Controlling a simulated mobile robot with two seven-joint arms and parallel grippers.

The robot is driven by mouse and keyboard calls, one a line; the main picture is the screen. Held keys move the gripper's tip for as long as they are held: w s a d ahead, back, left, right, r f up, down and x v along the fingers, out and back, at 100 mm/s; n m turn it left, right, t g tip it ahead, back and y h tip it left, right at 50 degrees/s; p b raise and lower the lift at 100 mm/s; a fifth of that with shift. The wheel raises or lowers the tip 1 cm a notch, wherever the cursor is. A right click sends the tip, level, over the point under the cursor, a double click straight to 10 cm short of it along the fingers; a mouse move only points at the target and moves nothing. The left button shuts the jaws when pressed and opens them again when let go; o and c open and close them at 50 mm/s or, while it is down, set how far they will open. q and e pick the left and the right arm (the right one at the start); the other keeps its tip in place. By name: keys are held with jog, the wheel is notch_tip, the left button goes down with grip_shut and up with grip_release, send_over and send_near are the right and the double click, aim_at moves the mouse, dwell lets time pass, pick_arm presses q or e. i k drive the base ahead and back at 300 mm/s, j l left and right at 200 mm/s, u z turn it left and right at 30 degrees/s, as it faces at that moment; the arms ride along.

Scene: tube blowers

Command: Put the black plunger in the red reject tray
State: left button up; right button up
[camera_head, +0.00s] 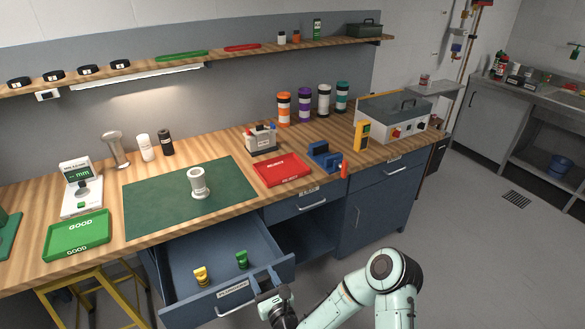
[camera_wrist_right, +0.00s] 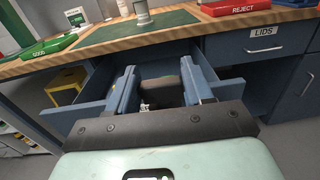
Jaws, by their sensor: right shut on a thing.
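My right gripper (camera_head: 264,281) is at the right end of the open drawer's front. In the right wrist view, its two blue fingers (camera_wrist_right: 160,88) are shut on a dark thing (camera_wrist_right: 173,72), which looks like the black plunger. It is mostly hidden by the fingers and hard to make out in the head view. The red reject tray (camera_head: 282,169) lies on the bench right of the green mat and looks empty. It also shows in the right wrist view (camera_wrist_right: 236,8). My left gripper is not in view.
The open drawer (camera_head: 212,262) holds a yellow plunger (camera_head: 201,276) and a green plunger (camera_head: 242,259). A grey-white cylinder (camera_head: 198,183) stands on the green mat (camera_head: 150,207). A blue fixture (camera_head: 322,156) stands right of the tray. A green GOOD tray (camera_head: 78,235) is at left.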

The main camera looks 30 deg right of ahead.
aim_at(280, 171)
jog(key=i+l, duration=0.1)
jog(key=l, duration=0.3)
jog(key=i+l+z, duration=0.1)
jog(key=l, duration=0.3)
jog(key=i+l, duration=0.1)
jog(key=l, duration=0.3)
jog(key=i+l, duration=0.1)
jog(key=l, duration=0.25)
jog(key=i+l+z, duration=0.1)
jog(key=l, duration=0.3)
jog(key=i+l, duration=0.1)
jog(key=l, duration=0.3)
jog(key=i+l+z, duration=0.1)
jog(key=l, duration=0.25)
